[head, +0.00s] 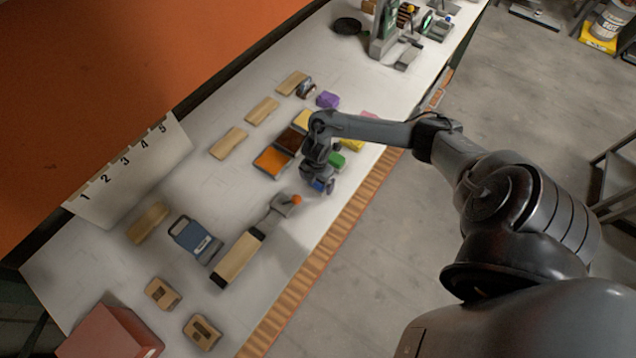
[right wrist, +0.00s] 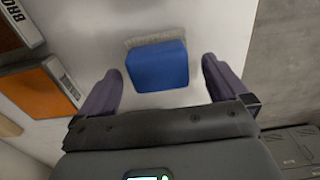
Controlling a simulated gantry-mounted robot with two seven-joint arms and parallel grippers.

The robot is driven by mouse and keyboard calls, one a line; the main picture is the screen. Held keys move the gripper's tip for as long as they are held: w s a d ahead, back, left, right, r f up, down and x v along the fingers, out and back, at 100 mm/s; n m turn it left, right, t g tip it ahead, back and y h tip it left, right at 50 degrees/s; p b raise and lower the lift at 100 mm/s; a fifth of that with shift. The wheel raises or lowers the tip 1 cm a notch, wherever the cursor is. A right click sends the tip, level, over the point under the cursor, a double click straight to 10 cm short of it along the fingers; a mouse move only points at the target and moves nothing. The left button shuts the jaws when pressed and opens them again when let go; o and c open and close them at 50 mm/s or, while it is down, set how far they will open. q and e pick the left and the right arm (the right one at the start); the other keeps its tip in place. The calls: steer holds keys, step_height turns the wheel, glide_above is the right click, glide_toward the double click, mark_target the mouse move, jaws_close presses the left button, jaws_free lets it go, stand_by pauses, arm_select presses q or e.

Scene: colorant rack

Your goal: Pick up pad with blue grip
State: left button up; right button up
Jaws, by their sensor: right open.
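The pad with the blue grip (right wrist: 157,67) lies on the white table, with a pale fuzzy edge (right wrist: 148,40) showing along its far side in the right wrist view. In the head view a bit of its blue (head: 319,186) shows under my right gripper (head: 317,177). In the right wrist view my right gripper (right wrist: 163,78) is open, with one finger on each side of the blue grip and gaps between. I cannot tell how far the fingers are above the table. My left gripper is not in view.
The table's front edge (head: 345,220) is close by. Wooden blocks (head: 229,143) lie farther back.

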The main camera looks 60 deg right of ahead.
steer(key=shift+f, duration=0.75)
steer(key=c, duration=1.1)
steer(key=shift+o, duration=0.2)
steer(key=shift+r, duration=0.2)
